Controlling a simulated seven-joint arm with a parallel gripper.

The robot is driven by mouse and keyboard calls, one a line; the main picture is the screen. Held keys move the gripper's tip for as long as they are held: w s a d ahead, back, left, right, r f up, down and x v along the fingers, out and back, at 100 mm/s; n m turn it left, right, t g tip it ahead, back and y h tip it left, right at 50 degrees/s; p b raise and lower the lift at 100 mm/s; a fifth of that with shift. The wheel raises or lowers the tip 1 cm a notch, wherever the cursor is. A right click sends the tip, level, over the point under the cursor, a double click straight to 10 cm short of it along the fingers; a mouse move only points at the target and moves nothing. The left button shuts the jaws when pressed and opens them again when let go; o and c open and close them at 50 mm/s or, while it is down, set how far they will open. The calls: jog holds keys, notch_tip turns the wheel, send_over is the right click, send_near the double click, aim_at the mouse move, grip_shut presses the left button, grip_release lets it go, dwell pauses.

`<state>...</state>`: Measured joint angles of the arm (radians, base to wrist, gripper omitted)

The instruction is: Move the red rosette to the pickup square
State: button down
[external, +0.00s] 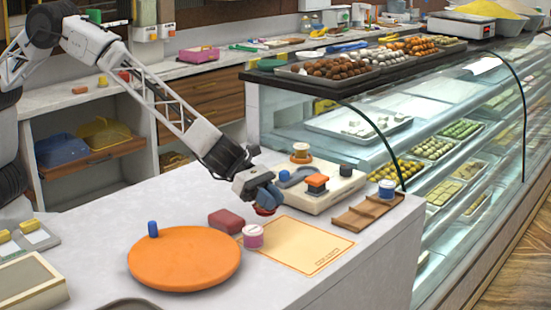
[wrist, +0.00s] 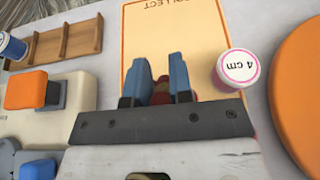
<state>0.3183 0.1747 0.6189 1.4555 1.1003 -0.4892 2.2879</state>
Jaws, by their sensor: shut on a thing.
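My gripper (external: 264,203) is shut on the red rosette (external: 264,211), which shows as a small red shape below the blue fingers. In the wrist view the rosette (wrist: 161,88) sits between the two fingers (wrist: 156,80), mostly hidden by them. The pickup square (external: 305,247) is a cream sheet with an orange border lying flat on the counter; it also shows in the wrist view (wrist: 170,30) with the word COLLECT. The rosette is at the square's far-left edge in the external view. I cannot tell its height above the counter.
A pink-and-white tub (external: 253,237) marked 4 cm stands close beside the square. A dark red block (external: 226,221) and a large orange disc (external: 183,265) lie left. A cream box (external: 325,198) and a wooden rack (external: 368,213) stand behind. Most of the square is clear.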

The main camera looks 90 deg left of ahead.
jog(key=shift+w+d+f, duration=0.1)
jog(key=shift+w+d, duration=0.15)
jog(key=shift+w, duration=0.4)
jog(key=shift+w+d, duration=0.3)
jog(key=shift+w, duration=0.35)
jog(key=shift+w+d+f, duration=0.1)
jog(key=shift+w+d, duration=0.15)
jog(key=shift+w, duration=0.4)
jog(key=shift+f, duration=1.7)
jog(key=shift+f, duration=0.15)
jog(key=c, duration=1)
grip_release()
jog(key=shift+s+a+r, duration=0.1)
jog(key=shift+r, duration=0.1)
